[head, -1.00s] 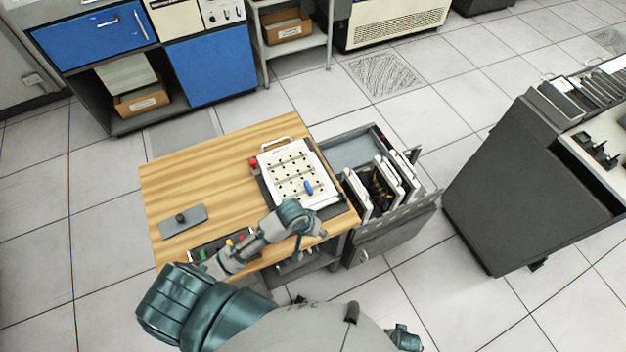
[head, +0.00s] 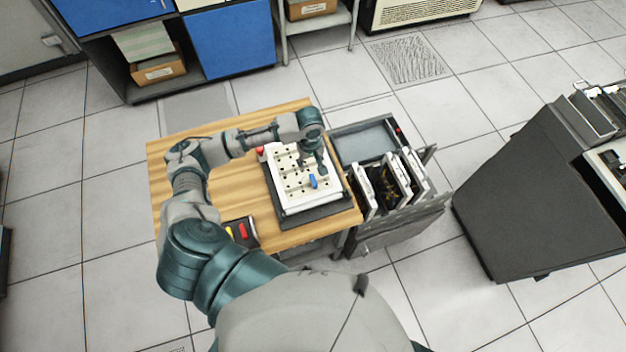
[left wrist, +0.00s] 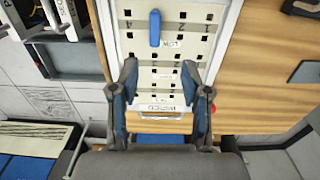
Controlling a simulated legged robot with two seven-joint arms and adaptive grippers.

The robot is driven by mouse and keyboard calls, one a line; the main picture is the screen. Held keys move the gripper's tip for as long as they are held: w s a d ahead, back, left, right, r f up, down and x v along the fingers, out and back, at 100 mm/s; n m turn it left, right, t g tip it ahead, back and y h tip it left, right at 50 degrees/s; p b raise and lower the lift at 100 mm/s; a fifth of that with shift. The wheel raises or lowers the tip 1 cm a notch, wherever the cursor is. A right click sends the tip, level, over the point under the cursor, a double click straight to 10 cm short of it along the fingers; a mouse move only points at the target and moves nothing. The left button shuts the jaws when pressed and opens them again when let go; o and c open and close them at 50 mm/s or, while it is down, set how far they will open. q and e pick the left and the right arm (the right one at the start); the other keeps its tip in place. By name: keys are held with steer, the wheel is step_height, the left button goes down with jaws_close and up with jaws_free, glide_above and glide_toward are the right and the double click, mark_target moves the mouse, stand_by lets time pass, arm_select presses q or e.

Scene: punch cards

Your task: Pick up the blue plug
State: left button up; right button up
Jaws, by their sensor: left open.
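The blue plug (head: 313,181) stands in the white perforated board (head: 290,200) on the wooden table. In the left wrist view the blue plug (left wrist: 155,28) is near the top middle, beyond the fingertips. My left gripper (head: 318,165) hangs over the board, just above the plug in the head view. In the left wrist view its two fingers (left wrist: 166,72) are spread wide with nothing between them, and the plug lies roughly in line with the gap. The gripper looks apart from the plug. My right gripper is not in view.
The wooden table (head: 225,172) holds a dark tray with red and yellow pieces (head: 241,231) at its front. A red knob (head: 261,151) is beside the board. An open drawer with upright panels (head: 368,143) adjoins the table on the right. A dark cabinet (head: 520,190) stands farther right.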

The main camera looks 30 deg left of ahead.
arm_select(q)
glide_above(313, 179)
steer(key=f, duration=0.5)
steer(key=shift+w+a+f, duration=0.1)
steer(key=shift+w+a, duration=0.05)
steer(key=shift+a, duration=0.1)
step_height(313, 179, down, 6)
steer(key=shift+d, duration=0.2)
jaws_close()
